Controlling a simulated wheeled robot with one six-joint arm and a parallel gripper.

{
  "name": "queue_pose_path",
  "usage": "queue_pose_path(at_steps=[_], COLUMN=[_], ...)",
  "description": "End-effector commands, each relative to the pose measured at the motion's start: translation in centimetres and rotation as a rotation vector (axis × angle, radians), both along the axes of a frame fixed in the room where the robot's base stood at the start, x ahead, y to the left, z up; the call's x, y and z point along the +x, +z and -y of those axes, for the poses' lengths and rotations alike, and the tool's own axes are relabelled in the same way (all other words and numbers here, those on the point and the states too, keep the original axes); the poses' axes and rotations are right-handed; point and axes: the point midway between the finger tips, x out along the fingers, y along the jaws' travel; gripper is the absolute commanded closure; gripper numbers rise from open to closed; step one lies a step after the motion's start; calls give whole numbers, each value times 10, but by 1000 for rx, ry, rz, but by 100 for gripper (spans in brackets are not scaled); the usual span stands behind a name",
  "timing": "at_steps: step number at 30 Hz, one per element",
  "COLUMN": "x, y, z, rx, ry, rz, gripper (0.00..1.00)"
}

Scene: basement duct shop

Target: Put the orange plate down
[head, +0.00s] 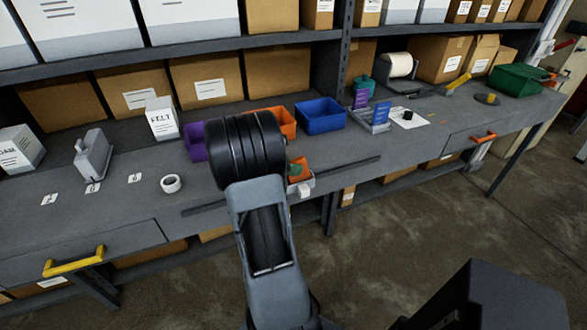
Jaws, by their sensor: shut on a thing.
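A small orange plate (305,166) shows just right of my arm's black joint, over the front part of the bench. A green piece (294,170) shows in front of part of it. My gripper (304,187) is mostly hidden behind my own arm; only a small grey and white part shows by the plate's lower edge. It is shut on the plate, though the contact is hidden. I cannot tell whether the plate touches the bench top (345,187).
Purple (194,141), orange (284,121) and blue (321,116) bins stand behind. A dark strip (350,168) runs along the bench. A tape roll (171,183) and white labels lie left. Bare bench lies right of the plate. Shelves of boxes hang above.

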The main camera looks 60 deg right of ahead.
Motion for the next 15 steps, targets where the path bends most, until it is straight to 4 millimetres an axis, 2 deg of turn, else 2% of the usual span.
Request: queue_pose_path(at_steps=[1, 2, 9, 15], x=[0, 0, 0, 0], y=[-2, -2, 0, 0], z=[0, 0, 0, 0], rx=[-1, -1, -1, -1], ry=[0, 0, 0, 0], rz=[1, 1, 0, 0], gripper=[100, 84, 61, 59])
